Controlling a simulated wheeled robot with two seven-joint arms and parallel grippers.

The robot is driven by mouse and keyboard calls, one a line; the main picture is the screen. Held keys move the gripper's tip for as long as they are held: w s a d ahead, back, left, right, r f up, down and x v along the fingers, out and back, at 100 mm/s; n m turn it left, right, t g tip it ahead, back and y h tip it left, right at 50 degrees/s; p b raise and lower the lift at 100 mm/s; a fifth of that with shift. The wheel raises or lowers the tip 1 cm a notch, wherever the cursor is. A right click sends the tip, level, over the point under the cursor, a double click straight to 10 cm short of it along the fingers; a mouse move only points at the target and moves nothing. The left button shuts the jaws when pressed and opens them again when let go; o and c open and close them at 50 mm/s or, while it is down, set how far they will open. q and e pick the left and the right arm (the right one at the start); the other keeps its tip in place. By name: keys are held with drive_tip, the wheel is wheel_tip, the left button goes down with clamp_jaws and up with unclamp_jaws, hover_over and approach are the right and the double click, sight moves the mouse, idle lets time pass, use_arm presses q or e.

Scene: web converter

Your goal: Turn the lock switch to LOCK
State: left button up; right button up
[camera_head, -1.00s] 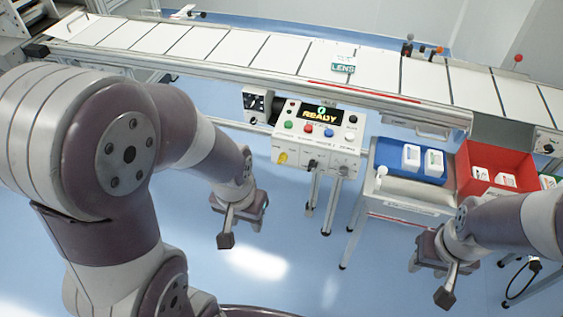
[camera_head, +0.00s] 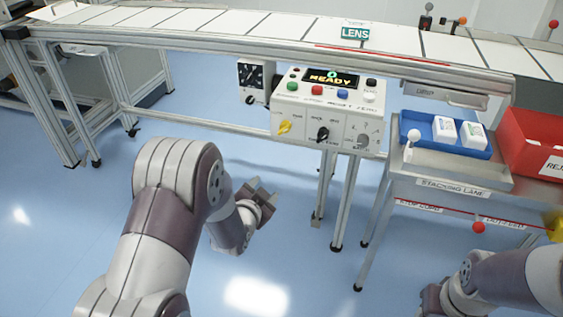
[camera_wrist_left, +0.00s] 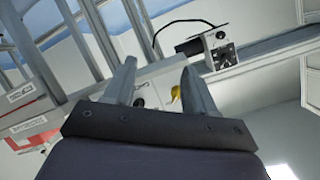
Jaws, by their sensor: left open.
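The white control box (camera_head: 328,110) hangs under the conveyor in the head view, with a READY display. Its front carries a yellow knob (camera_head: 284,126), a black knob (camera_head: 322,134) and a grey round switch (camera_head: 362,141). The labels are too small to tell which one is the lock switch. My left gripper (camera_head: 262,191) is open and empty, below and left of the box, touching nothing. In the left wrist view, the yellow knob (camera_wrist_left: 176,93) and a black knob (camera_wrist_left: 139,102) show beyond its open fingers (camera_wrist_left: 160,85). My right gripper (camera_head: 432,299) is partly visible at lower right; its jaws are unclear.
A small box with a black dial (camera_head: 257,78) is left of the control box. The stacking cart (camera_head: 440,188) with a blue tray (camera_head: 405,131) and red bin (camera_head: 535,140) stands at right. Metal legs (camera_head: 344,200) stand below the box. The floor at front left is clear.

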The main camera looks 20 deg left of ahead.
sight(282, 133)
use_arm(q)
wheel_tip(282, 133, up, 8)
drive_tip(key=w+m+t, duration=0.2)
drive_tip(key=m+t, duration=0.1)
drive_tip(key=t, duration=0.1)
drive_tip(key=w+b, duration=0.1)
drive_tip(key=w, duration=0.7)
drive_tip(key=w+b, duration=0.1)
drive_tip(key=w, duration=0.3)
drive_tip(key=shift+d+f+b, duration=0.2)
drive_tip(key=shift+d+b, duration=0.05)
drive_tip(key=shift+b, duration=0.05)
drive_tip(key=shift+w+r, duration=0.1)
drive_tip(key=shift+w, duration=0.2)
use_arm(e)
drive_tip(key=shift+f, duration=0.95)
use_arm(q)
drive_tip(key=c, duration=1)
drive_tip(key=shift+n, duration=0.3)
